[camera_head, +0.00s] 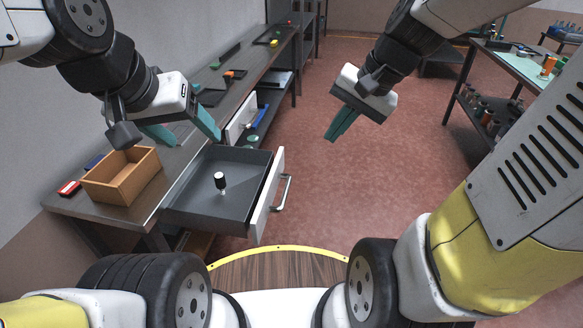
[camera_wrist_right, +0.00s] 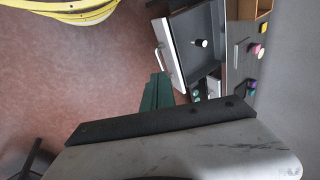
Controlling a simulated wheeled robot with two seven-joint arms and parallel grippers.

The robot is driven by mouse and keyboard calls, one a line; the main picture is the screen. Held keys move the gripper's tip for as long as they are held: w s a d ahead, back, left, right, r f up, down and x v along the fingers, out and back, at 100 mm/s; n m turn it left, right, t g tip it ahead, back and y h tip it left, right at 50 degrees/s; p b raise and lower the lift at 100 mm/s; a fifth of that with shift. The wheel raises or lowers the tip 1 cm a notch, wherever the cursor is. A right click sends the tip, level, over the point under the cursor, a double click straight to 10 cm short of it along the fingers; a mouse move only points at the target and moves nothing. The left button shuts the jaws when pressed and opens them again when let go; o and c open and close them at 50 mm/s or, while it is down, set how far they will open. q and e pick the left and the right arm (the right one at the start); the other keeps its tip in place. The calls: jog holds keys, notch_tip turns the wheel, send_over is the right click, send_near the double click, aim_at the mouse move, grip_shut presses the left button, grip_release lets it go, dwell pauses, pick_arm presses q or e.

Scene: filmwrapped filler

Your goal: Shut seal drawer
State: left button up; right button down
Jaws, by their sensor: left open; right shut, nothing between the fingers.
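The drawer (camera_head: 232,164) is pulled out from the workbench on the left, with a grey inside and a white front (camera_head: 266,200) with a bar handle (camera_head: 283,193). A small black-and-white seal (camera_head: 220,182) stands in it. The drawer also shows in the right wrist view (camera_wrist_right: 205,25), with the seal (camera_wrist_right: 201,43) inside. My left gripper (camera_head: 187,133) is open and empty above the bench, behind the drawer and near the wooden box. My right gripper (camera_head: 339,124) is shut and empty over the floor, to the right of the drawer and apart from its handle. Its teal fingers show in the right wrist view (camera_wrist_right: 157,92).
An open wooden box (camera_head: 122,177) and a red item (camera_head: 69,188) sit at the bench's near end. Several small items lie farther along the bench. Another table (camera_head: 505,66) stands at the right. The red floor (camera_head: 320,200) right of the drawer is clear.

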aim_at(223, 182)
jog(key=w+d+f+m+y, duration=0.2)
jog(key=w+f+m, duration=0.3)
jog(key=f, duration=0.5)
jog(key=w+d+f+m+y, duration=0.2)
jog(key=w+f+m, duration=0.3)
jog(key=f, duration=0.4)
jog(key=w+d+f+m+y, duration=0.15)
jog(key=w+f+m, duration=0.35)
jog(key=f, duration=0.5)
jog(key=w+a+f, duration=0.1)
jog(key=a+f, duration=0.2)
jog(key=a, duration=0.2)
jog(key=w+a+f+m, duration=0.1)
jog(key=a+f, duration=0.1)
jog(key=a, duration=0.4)
jog(key=shift+a+f, duration=0.15)
jog(key=shift+f, duration=0.25)
jog(key=shift+g, duration=0.3)
jog(key=w+a, duration=0.2)
jog(key=a, duration=0.6)
jog(key=w+a, duration=0.2)
jog(key=a, duration=0.6)
jog(key=w+a, duration=0.2)
jog(key=a, duration=0.7)
jog(key=shift+w, duration=0.25)
jog(key=shift+w+a+r, duration=0.1)
jog(key=shift+a, duration=0.15)
